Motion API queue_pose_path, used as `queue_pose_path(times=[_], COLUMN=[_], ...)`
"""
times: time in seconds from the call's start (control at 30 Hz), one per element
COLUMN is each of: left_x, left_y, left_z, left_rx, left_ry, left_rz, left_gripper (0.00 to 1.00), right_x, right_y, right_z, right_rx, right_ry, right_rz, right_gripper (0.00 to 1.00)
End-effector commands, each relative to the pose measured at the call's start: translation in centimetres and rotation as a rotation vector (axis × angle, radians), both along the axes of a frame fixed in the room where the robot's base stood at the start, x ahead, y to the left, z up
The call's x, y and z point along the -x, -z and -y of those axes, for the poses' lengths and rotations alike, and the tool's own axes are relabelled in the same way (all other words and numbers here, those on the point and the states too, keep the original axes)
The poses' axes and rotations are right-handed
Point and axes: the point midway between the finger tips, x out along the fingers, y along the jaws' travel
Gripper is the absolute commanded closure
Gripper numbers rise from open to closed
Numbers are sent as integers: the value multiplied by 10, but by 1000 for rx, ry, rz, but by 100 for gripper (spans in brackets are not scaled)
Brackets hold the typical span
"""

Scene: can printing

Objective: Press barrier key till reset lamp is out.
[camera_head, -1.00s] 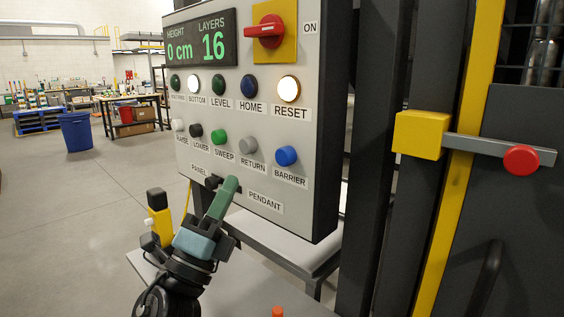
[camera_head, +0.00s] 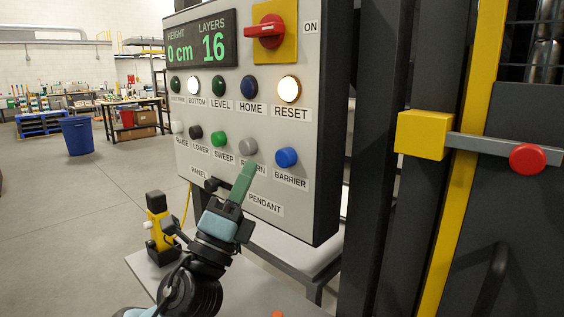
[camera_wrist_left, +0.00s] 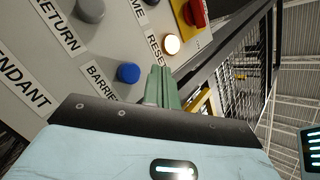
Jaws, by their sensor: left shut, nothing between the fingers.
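The grey control panel (camera_head: 262,120) faces me. Its blue BARRIER key (camera_head: 286,157) sits at the lower right of the button rows. The RESET lamp (camera_head: 289,89) above it glows white. My left gripper (camera_head: 248,171) is shut and empty, its green fingers pointing up at the panel, covering part of the RETURN label, lower left of the barrier key. In the left wrist view the shut fingers (camera_wrist_left: 160,84) show to the right of the blue key (camera_wrist_left: 128,73), with the lit reset lamp (camera_wrist_left: 171,44) beyond. I cannot tell the gap to the panel. My right gripper is not in view.
The grey RETURN button (camera_head: 248,147) and green SWEEP button (camera_head: 219,139) are close to the fingers. A yellow-and-black pendant (camera_head: 157,222) stands on the grey table at left. A yellow block with a bar and red button (camera_head: 528,159) is at right.

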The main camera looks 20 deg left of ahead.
Motion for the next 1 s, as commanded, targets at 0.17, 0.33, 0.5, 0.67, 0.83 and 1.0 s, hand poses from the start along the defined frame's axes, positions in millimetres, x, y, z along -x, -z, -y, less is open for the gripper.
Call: queue_pose_path(times=[0.17, 0.33, 0.5, 0.67, 0.83, 1.0], left_x=[-21, -35, -41, -42, -42, -42], left_y=[2, 1, 1, 0, 0, 0], left_z=[8, 14, 17, 18, 18, 18], left_rx=[2, 2, 1, 1, 1, 1], left_ry=[1, 0, 0, 1, 1, 1], left_rz=[-2, -1, -1, 0, 0, 0], left_gripper=[100, 100, 100, 100, 100, 100], right_x=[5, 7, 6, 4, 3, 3], right_y=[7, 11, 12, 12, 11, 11], right_z=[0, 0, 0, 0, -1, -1], right_rx=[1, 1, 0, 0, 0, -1], right_ry=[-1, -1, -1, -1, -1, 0], right_rz=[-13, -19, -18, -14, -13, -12], right_gripper=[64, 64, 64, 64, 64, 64])
